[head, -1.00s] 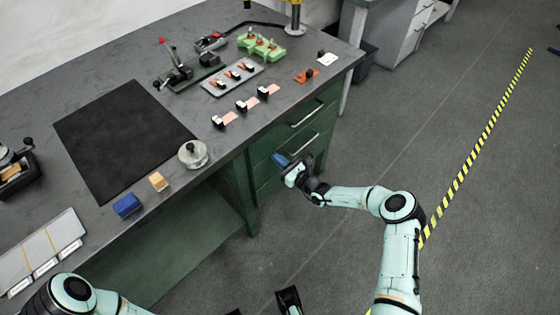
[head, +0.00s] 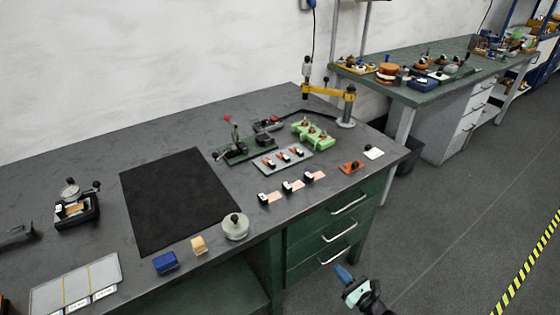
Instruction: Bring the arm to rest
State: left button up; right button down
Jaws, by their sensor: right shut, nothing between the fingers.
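My right gripper (head: 344,275) is at the bottom of the head view, in front of the green drawers of the workbench (head: 75,160). Its blue fingertips are together with nothing between them. It is clear of the bench top and lower than it in the picture. Only the gripper and wrist of that arm show; the rest is below the frame. My left gripper is not in view.
On the bench lie a black mat (head: 180,200), a round metal weight (head: 235,227), a blue block (head: 165,262), a tan block (head: 198,245), copper strips (head: 313,176) and a green fixture (head: 312,135). Open floor (head: 440,235) lies to the right.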

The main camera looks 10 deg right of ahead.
jog(key=s+a+f+n+g+y+p, duration=0.2)
jog(key=s+a+n+g, duration=0.4)
jog(key=a, duration=0.3)
jog(key=s+a+f+n+g+y+p, duration=0.2)
jog(key=s+a+f+n+g+y, duration=0.15)
jog(key=s+a+g, duration=0.4)
jog(key=s+a+n+g+h+p, duration=0.1)
jog(key=s+a+n+g+h, duration=0.15)
jog(key=s, duration=0.35)
jog(key=s+a+n+g+h+p, duration=0.1)
jog(key=s+a+n, duration=0.1)
jog(key=s+n, duration=0.3)
pick_arm(q)
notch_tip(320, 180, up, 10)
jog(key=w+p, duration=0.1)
jog(key=p, duration=0.3)
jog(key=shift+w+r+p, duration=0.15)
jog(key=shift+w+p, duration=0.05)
jog(key=shift+p, duration=0.1)
pick_arm(e)
jog(key=s+d+r+n+h, duration=0.3)
jog(key=s+d+n+h, duration=0.1)
jog(key=s+n, duration=0.5)
jog(key=shift+n+g+h, duration=0.3)
jog(key=shift+n+h, duration=0.4)
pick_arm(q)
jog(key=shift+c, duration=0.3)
pick_arm(e)
jog(key=shift+r, duration=0.1)
